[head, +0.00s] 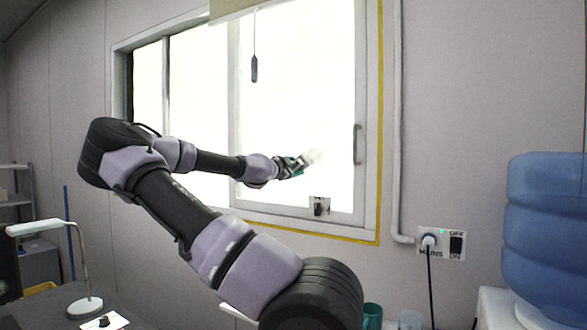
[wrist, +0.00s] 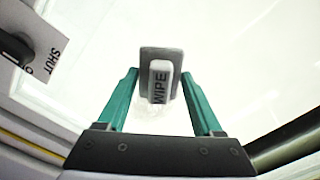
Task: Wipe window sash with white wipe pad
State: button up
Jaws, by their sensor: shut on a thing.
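The window sash (head: 361,90) is the right-hand sliding pane in a white frame, with a very bright surface. My gripper (head: 297,166) is in front of the lower part of this pane. In the wrist view my gripper (wrist: 159,77) has its green fingers on either side of the wipe pad (wrist: 160,82), shut on it. A faint greyish patch shows beside the pad in the wrist view. I cannot tell whether the pad touches the pane.
A dark handle (head: 357,144) is on the sash's right stile. A latch plate (head: 319,206) sits at its lower edge, and its SHUT label (wrist: 38,42) shows in the wrist view. A cord pull (head: 254,69) hangs before the window. A blue water bottle (head: 545,235) stands right.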

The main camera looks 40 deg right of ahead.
aim_at(327, 157)
jog(key=shift+w+d, duration=0.1)
jog(key=shift+d, duration=0.15)
jog(key=shift+s+d, duration=0.7)
jog(key=shift+s, duration=1)
jog(key=shift+s+d, duration=0.7)
jog(key=shift+s, duration=1)
jog(key=shift+s+d, duration=0.7)
jog(key=shift+s, duration=1)
jog(key=shift+w+r, duration=0.1)
jog(key=shift+r, duration=0.8)
jog(key=shift+w+a, duration=0.7)
jog(key=shift+w, duration=0.95)
jog(key=shift+w+a, duration=0.65)
jog(key=shift+w, duration=1)
jog(key=shift+w+a, duration=0.7)
jog(key=shift+w, duration=1.05)
jog(key=shift+r, duration=0.85)
jog(key=shift+s+d+f, duration=0.1)
jog(key=shift+s+d, duration=0.35)
jog(key=shift+s, duration=0.7)
jog(key=shift+s+d+r, duration=0.1)
jog(key=shift+s+d, duration=0.35)
jog(key=shift+s, duration=0.7)
jog(key=shift+s+d+f, duration=0.1)
jog(key=shift+s+d, duration=0.35)
jog(key=shift+s, duration=0.7)
jog(key=shift+s+d, duration=0.4)
jog(key=shift+s, duration=0.45)
jog(key=shift+s+d, duration=0.4)
jog(key=shift+s, duration=0.4)
